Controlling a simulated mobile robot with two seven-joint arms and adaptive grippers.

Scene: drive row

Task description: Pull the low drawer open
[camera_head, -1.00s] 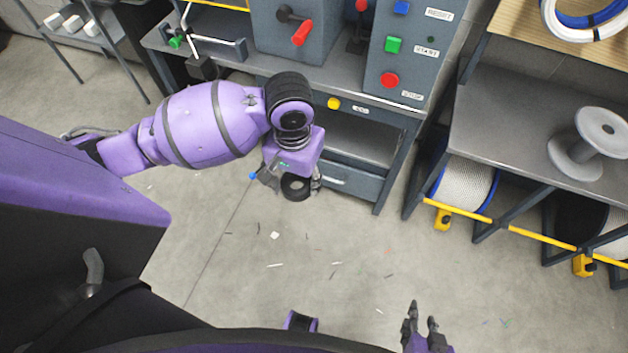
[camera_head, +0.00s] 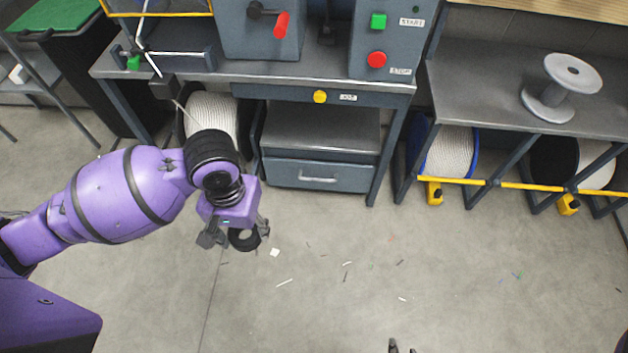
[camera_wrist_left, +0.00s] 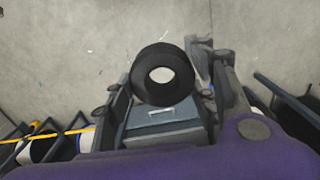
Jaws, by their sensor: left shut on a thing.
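The low drawer (camera_head: 290,174) is grey-blue with a pale bar handle (camera_head: 318,179), under the workbench. It looks shut. The drawer front (camera_wrist_left: 165,135) and its handle also show in the left wrist view, beyond my fingers. My left gripper (camera_head: 236,237) is left of the drawer and in front of it, over the floor, apart from the handle. It is shut on a black ring (camera_wrist_left: 162,75), which sits between its fingers. Only the fingertips of my right gripper (camera_head: 402,348) show at the bottom edge, set apart with nothing visible between them.
The workbench (camera_head: 280,91) carries a control box with a green and a red button. A yellow knob (camera_head: 320,97) marks a thin upper drawer. A white cable reel stands left of the low drawer. A rack with a yellow rail (camera_head: 520,187) is at right. The floor in front is clear except for scraps.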

